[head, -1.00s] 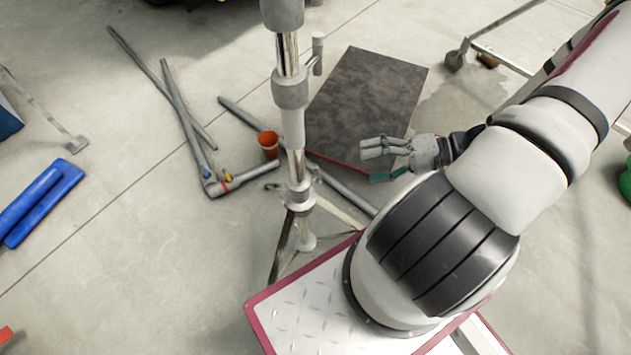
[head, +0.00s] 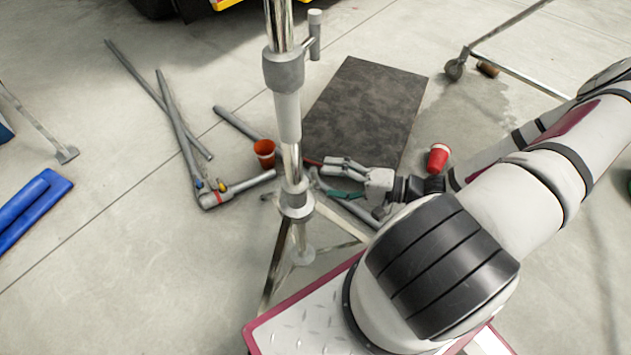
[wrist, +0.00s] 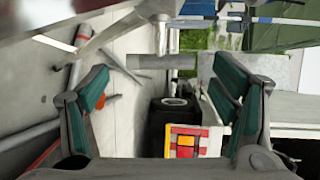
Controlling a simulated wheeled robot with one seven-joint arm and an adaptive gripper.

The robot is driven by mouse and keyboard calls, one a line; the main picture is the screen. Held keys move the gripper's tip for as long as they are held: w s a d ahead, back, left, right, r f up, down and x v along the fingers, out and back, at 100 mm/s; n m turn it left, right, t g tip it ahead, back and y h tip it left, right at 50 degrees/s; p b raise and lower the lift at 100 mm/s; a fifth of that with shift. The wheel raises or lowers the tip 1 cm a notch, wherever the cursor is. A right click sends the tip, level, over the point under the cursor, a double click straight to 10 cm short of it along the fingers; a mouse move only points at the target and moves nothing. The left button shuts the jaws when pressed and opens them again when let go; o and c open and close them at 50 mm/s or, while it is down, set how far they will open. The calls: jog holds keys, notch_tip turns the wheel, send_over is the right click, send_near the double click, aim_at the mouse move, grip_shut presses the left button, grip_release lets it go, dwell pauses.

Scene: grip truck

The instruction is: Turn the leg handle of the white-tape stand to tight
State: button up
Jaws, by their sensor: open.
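A grey and chrome stand (head: 288,115) rises upright at the centre of the head view, with splayed legs at the bottom and a lower collar (head: 297,200). A short side handle (head: 315,35) shows beside its upper collar. I cannot make out white tape on it. My gripper (head: 333,178) is just right of the stand, above the lower collar, its fingers pointing left towards the column. In the wrist view my gripper (wrist: 160,98) is open, with green pads apart and nothing held. A grey metal T-shaped part (wrist: 168,62) shows ahead between the fingers; I cannot tell if it is the leg handle.
A dark mat (head: 365,110) lies behind the stand. An orange cup (head: 264,153) and grey pipes (head: 185,130) lie left of it; a red cup (head: 438,158) is behind my arm. A wheeled frame (head: 515,70) stands back right, and blue pads (head: 35,205) lie at left.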

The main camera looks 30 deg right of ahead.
aim_at(319, 179)
jog(key=shift+b+x, duration=0.6)
jog(key=shift+x, duration=1.7)
jog(key=c, duration=1.2)
